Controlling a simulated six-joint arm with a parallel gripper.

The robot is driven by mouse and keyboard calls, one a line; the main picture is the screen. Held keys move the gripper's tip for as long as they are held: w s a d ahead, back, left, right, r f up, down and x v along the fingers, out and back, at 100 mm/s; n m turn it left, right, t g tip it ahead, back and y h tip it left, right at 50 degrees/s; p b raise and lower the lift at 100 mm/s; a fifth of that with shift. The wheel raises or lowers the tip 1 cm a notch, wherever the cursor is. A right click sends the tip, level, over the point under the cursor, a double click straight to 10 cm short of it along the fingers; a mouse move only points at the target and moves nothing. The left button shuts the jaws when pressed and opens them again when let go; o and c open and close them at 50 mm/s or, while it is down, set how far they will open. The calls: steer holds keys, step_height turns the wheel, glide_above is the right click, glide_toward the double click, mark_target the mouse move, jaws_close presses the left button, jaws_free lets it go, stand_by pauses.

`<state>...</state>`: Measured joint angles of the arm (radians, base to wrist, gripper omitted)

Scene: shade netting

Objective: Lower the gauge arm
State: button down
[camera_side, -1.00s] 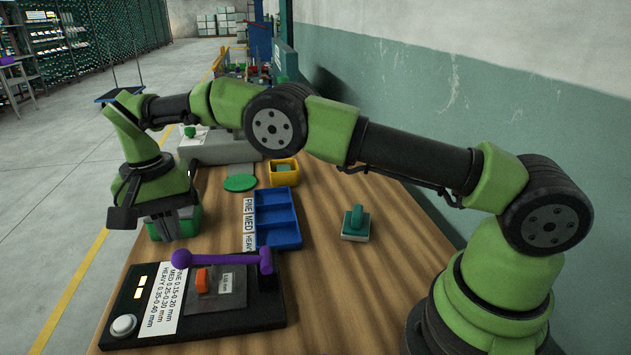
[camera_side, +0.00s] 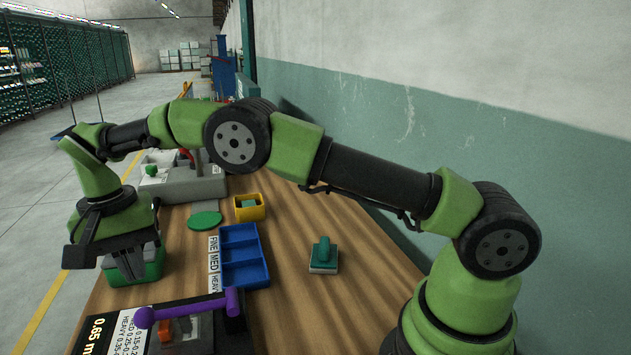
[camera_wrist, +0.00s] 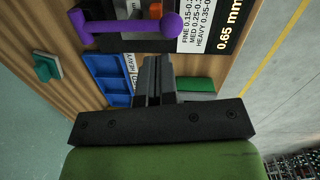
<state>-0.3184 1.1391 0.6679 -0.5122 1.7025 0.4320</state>
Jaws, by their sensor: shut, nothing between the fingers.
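The gauge arm is a purple bar with a ball at its end (camera_side: 187,307), lying roughly level over the gauge base (camera_side: 212,333). It also shows in the wrist view (camera_wrist: 130,26). An orange piece (camera_side: 166,331) is under it; I cannot tell whether they touch. The gauge's display (camera_side: 92,334) reads 0.65 mm. My gripper (camera_wrist: 150,62) is shut and empty, apart from the gauge arm, on the far side of the gauge.
A blue tray (camera_side: 262,272) with labelled compartments stands beyond the gauge. A yellow bin (camera_side: 250,211), a green disc (camera_side: 204,219) and a grey machine (camera_side: 185,187) are farther back. A green-handled block (camera_side: 323,258) sits on the right. Wooden bench around it is clear.

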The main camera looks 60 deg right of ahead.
steer(key=s+d+r, duration=0.6)
steer(key=s+d+f+t+y, duration=0.3)
steer(key=s+d+t+y, duration=0.1)
steer(key=s+d, duration=0.75)
steer(key=v, duration=0.7)
steer(key=shift+d, duration=0.25)
